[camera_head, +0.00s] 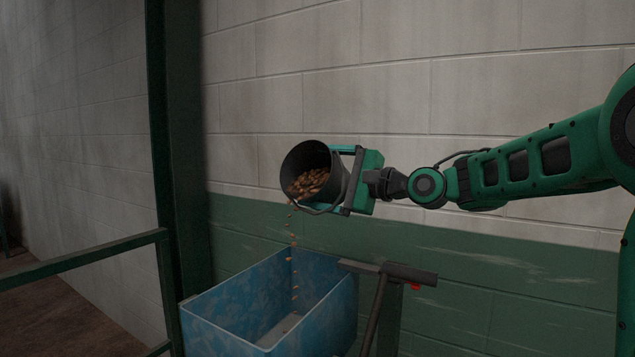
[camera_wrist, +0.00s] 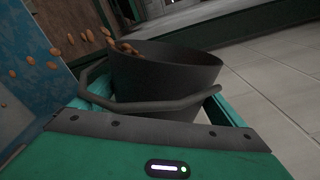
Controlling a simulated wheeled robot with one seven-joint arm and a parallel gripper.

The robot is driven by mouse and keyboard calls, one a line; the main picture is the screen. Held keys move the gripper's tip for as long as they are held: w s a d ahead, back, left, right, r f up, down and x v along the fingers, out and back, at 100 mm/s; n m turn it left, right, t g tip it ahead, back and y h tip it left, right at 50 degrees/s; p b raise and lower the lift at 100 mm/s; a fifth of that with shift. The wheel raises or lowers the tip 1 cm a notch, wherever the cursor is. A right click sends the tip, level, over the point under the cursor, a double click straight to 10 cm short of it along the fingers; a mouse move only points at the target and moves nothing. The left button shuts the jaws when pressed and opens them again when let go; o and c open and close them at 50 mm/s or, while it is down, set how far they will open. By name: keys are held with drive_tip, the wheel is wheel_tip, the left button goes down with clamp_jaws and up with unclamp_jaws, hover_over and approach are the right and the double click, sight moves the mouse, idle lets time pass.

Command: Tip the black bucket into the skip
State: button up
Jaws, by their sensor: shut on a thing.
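My gripper (camera_head: 358,180) is shut on the black bucket (camera_head: 337,189) and holds it in the air above the skip. The bucket is tilted, its mouth facing left and toward the head camera. Brown nut-like pieces (camera_head: 309,183) lie inside it, and several fall from its lower lip in a thin stream (camera_head: 293,262) into the blue skip (camera_head: 322,313). The skip's visible inner floor looks mostly bare. In the wrist view the bucket (camera_wrist: 165,75) sits between the gripper's jaws, its handle across the front, and loose pieces (camera_wrist: 56,52) are in the air at left.
A dark bracket with a grey bar (camera_head: 408,273) and a red part stands at the skip's right rim. A green post (camera_head: 177,150) and rail (camera_head: 80,260) are at left. A block wall (camera_head: 430,90) is close behind the bucket.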

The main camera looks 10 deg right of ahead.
sight(293, 184)
drive_tip(key=shift+s+a+f+n, duration=0.1)
drive_tip(key=shift+s+a+n, duration=0.1)
drive_tip(key=shift+n, duration=0.35)
drive_tip(key=shift+s+a+f+n, duration=0.1)
drive_tip(key=shift+s+n, duration=0.05)
drive_tip(key=shift+n, duration=0.4)
drive_tip(key=shift+s+a+f+n, duration=0.25)
drive_tip(key=shift+f+n, duration=0.15)
drive_tip(key=shift+n, duration=0.25)
drive_tip(key=shift+s+a+f+n, duration=0.25)
drive_tip(key=shift+f+n, duration=0.1)
drive_tip(key=shift+n, duration=0.3)
drive_tip(key=shift+s+a+r+n, duration=0.2)
drive_tip(key=shift+s+a+n, duration=0.2)
drive_tip(key=shift+n, duration=0.45)
drive_tip(key=shift+s+a+r+n, duration=0.15)
drive_tip(key=shift+s+a+n, duration=0.2)
drive_tip(key=shift+n, duration=0.5)
drive_tip(key=shift+w+d, duration=0.1)
drive_tip(key=shift+d, duration=0.05)
